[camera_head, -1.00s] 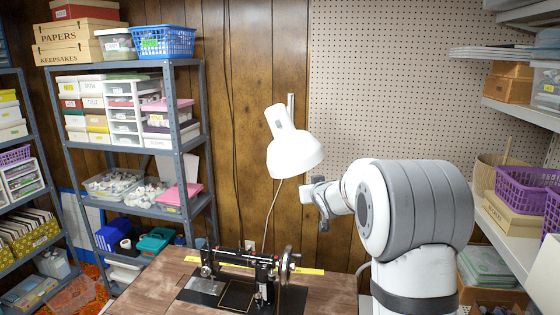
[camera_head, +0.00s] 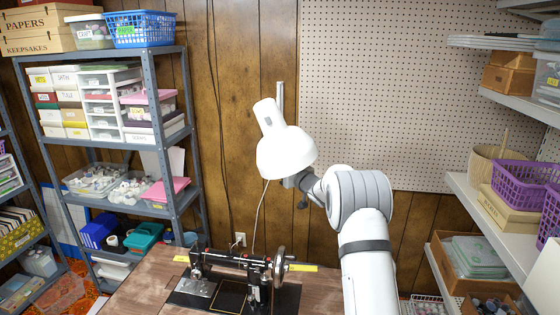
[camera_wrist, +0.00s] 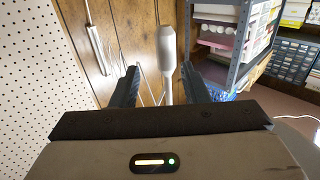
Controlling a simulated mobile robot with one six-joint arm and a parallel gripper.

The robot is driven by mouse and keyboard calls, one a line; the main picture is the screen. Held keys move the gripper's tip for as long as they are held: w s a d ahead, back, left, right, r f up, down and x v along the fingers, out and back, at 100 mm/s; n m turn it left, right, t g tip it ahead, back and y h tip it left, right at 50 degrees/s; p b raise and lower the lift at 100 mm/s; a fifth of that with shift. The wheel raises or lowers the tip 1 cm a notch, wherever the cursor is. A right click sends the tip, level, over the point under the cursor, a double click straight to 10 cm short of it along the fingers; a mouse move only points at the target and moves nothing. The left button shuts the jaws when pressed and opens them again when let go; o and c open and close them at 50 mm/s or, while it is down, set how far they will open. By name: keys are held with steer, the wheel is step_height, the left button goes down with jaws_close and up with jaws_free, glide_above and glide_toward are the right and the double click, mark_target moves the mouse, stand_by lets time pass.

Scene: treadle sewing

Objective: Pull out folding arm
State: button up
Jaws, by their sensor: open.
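A white lamp (camera_head: 285,152) with a rounded shade and a narrow neck is in front of the wood-panelled wall in the head view. A pale upright strip (camera_head: 281,95) stands behind it. My gripper (camera_head: 296,182) is at the lower right of the shade, partly hidden behind it. In the wrist view my gripper (camera_wrist: 160,88) is open, its two dark fingers spread. A slim white upright part (camera_wrist: 167,55), seemingly of the lamp, shows between and beyond the fingers. I cannot tell whether they touch it. The lamp's folding arm is hidden behind the shade in the head view.
A black sewing machine (camera_head: 255,275) stands on a wooden table (camera_head: 140,285) below the lamp. A loaded grey metal shelf (camera_head: 193,150) is on the left. White shelves (camera_head: 500,215) with baskets are on the right. Pegboard (camera_head: 400,100) covers the wall behind my arm.

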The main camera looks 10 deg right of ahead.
steer(key=x, duration=0.2)
steer(key=a+p+x, duration=0.1)
steer(key=x, duration=0.1)
steer(key=shift+w+a+f, duration=0.1)
steer(key=shift+w+a, duration=0.05)
jaws_close()
stand_by(0.4)
